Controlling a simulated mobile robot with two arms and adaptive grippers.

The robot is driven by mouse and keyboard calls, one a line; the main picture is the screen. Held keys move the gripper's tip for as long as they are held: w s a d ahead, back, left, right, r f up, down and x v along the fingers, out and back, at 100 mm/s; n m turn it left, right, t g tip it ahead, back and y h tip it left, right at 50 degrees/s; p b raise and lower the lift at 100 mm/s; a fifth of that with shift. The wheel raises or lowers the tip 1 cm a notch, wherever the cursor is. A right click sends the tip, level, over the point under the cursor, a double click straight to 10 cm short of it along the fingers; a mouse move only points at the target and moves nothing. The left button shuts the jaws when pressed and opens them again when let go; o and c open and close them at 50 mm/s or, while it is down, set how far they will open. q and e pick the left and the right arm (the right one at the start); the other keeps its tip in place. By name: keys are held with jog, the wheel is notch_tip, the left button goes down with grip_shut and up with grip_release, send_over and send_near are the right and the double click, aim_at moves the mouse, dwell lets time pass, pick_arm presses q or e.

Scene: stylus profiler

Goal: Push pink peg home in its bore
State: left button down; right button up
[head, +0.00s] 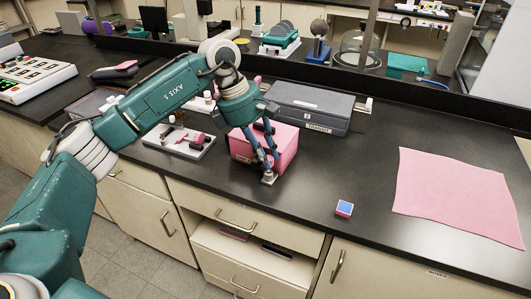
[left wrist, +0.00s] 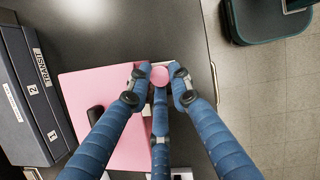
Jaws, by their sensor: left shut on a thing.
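The pink peg (left wrist: 159,75) shows as a round pink end between the fingertips of my left gripper (left wrist: 160,78) in the left wrist view. The gripper is shut on it. In the head view my left gripper (head: 268,174) points down at the front edge of the bench, in front of a pink box (head: 286,147). A small pale piece shows at its fingertips; I cannot tell whether it is part of the bench fixture. The fingers hide most of the peg. I cannot see the bore or how deep the peg sits. My right gripper is not in view.
A white tray (head: 183,152) with pink and black parts lies left of the box. A grey case (head: 308,105) stands behind it. A blue-topped cube (head: 344,207) and a pink cloth (head: 450,195) lie to the right. The bench between them is clear.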

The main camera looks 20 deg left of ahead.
pick_arm(q)
jog(key=shift+s+f+b, duration=0.1)
jog(key=shift+f+b, duration=0.2)
jog(key=shift+f, duration=0.15)
jog(key=shift+r, duration=0.15)
jog(key=shift+r+p, duration=0.3)
jog(key=shift+p, duration=0.05)
jog(key=shift+a, duration=0.15)
dwell(1.4)
jog(key=shift+f+b, duration=0.45)
jog(key=shift+b, duration=0.05)
jog(key=c, duration=1.5)
grip_release()
jog(key=shift+c, duration=0.2)
jog(key=shift+o, duration=0.3)
